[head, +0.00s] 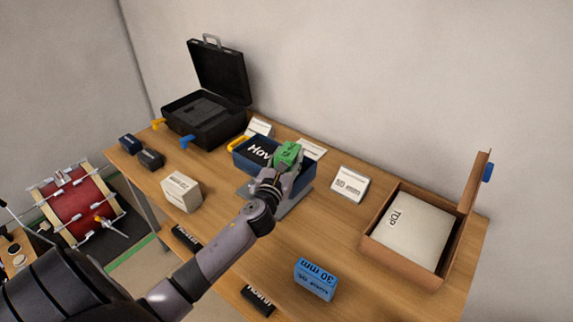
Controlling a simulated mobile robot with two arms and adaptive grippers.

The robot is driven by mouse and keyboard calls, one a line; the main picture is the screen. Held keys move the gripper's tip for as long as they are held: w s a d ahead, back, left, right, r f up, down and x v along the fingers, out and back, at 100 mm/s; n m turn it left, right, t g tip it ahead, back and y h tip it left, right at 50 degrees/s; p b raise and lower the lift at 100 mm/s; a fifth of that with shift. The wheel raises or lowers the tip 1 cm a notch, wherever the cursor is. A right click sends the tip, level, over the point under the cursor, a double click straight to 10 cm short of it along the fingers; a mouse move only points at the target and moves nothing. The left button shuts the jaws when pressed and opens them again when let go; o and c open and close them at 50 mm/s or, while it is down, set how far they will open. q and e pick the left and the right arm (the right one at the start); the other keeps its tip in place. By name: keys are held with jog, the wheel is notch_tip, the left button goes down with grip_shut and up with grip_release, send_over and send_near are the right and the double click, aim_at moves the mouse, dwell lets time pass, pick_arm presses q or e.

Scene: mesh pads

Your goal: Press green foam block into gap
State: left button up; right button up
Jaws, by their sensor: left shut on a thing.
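The green foam block (287,153) is held in my left gripper (279,174), which is shut on it. The block is at the right part of a blue open box (302,178) near the middle of the table. A dark item with white lettering (260,150) lies in the left part of that box. The gripper and block cover part of the box, so I cannot tell whether the block touches the box or sits in a gap. My right gripper is not in view.
A black case (208,118) stands open at the back left. A cardboard box (376,242) with a white "TOP" piece is at the right. A white block (181,192), a blue "30 mm" block (315,280) and a "50 mm" card (349,185) stand on the wooden table (250,238).

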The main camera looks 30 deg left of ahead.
pick_arm(q)
jog(key=shift+c, duration=1.1)
jog(key=shift+r, duration=0.1)
